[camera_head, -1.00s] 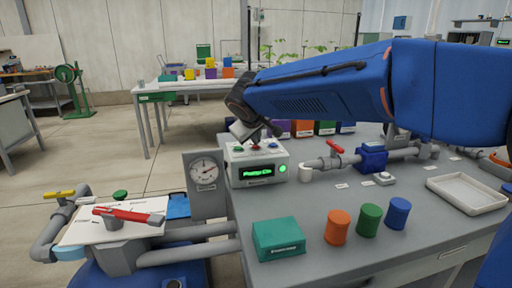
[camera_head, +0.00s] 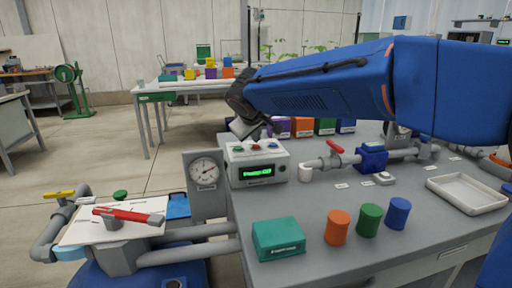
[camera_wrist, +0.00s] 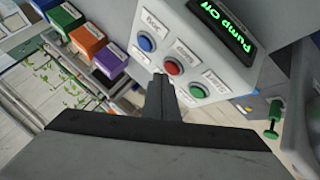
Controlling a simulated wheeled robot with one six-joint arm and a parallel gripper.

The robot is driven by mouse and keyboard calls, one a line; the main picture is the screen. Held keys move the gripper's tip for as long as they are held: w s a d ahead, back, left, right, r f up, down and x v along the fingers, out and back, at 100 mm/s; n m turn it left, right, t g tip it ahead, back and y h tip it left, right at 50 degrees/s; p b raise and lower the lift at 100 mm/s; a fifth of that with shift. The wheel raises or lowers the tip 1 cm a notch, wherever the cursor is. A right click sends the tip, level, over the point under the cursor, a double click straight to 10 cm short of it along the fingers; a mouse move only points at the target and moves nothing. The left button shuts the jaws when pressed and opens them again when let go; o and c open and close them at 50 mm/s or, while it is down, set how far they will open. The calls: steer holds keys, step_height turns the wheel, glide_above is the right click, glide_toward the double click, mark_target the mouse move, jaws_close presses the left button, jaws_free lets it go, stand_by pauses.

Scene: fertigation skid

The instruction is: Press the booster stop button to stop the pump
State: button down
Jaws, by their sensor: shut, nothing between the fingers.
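The booster control box (camera_head: 236,173) stands on the grey bench, with a row of buttons on its sloped top and a green-lit display (camera_head: 265,171). In the wrist view the display (camera_wrist: 222,27) appears to read "Pump Off". The same view shows a blue button (camera_wrist: 145,43), a red button (camera_wrist: 172,67) in the middle and a green button (camera_wrist: 197,91); their labels are slanted and hard to read. My gripper (camera_wrist: 159,80) is shut and empty, its tip beside the red button in the picture. In the head view my gripper (camera_head: 264,130) is just above the box.
A pressure gauge (camera_head: 205,171) stands left of the box. Pipework with a red-handled valve (camera_head: 335,147) lies to its right. Coloured bins (camera_head: 303,127) stand behind. Orange, green and blue cylinders (camera_head: 337,227), a teal box (camera_head: 278,239) and a white tray (camera_head: 467,194) occupy the bench.

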mark_target(256, 148)
steer(key=shift+r, duration=0.2)
steer(key=shift+r, duration=0.15)
steer(key=shift+r, duration=2.35)
steer(key=shift+s, duration=0.1)
